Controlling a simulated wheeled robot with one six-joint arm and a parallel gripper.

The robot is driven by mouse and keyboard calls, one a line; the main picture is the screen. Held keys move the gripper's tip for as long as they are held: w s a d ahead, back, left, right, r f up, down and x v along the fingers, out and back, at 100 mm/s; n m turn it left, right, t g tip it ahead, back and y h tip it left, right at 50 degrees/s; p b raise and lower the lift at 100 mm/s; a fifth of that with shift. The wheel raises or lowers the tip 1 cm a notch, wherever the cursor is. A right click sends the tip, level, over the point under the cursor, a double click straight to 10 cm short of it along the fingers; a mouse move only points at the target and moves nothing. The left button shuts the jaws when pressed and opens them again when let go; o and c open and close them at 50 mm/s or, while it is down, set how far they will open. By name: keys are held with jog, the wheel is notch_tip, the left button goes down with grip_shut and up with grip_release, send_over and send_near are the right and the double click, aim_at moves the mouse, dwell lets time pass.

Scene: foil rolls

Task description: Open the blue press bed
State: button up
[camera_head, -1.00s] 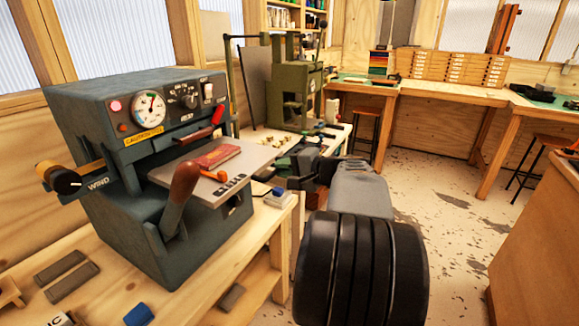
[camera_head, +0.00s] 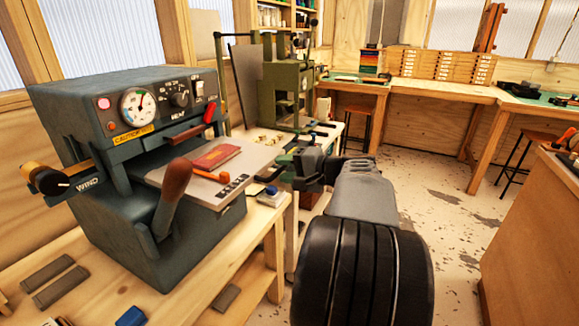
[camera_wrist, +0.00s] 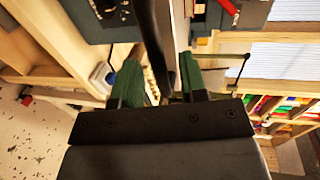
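The blue-grey press (camera_head: 112,165) stands on the wooden bench at the left. Its flat grey bed (camera_head: 262,162) sticks out of the front, bearing a red block (camera_head: 215,157) and an orange piece (camera_head: 212,176). My gripper (camera_head: 285,167) is just to the right of the bed's outer edge, by a dark handle (camera_head: 269,175). In the wrist view my gripper's green fingers (camera_wrist: 158,84) are apart. A dark bar (camera_wrist: 152,40) runs down between them; a light gap shows beside the left finger. Whether both fingers touch the bar is hidden.
A brown-knobbed lever (camera_head: 172,195) rises before the bed. A black-and-orange wind knob (camera_head: 46,181) sticks out at the press's left. A green machine (camera_head: 288,95) stands behind on the bench. The floor (camera_head: 430,190) beyond my arm is clear.

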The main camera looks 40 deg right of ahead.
jog(key=shift+d, duration=0.1)
jog(key=v, duration=1.4)
dwell(0.4)
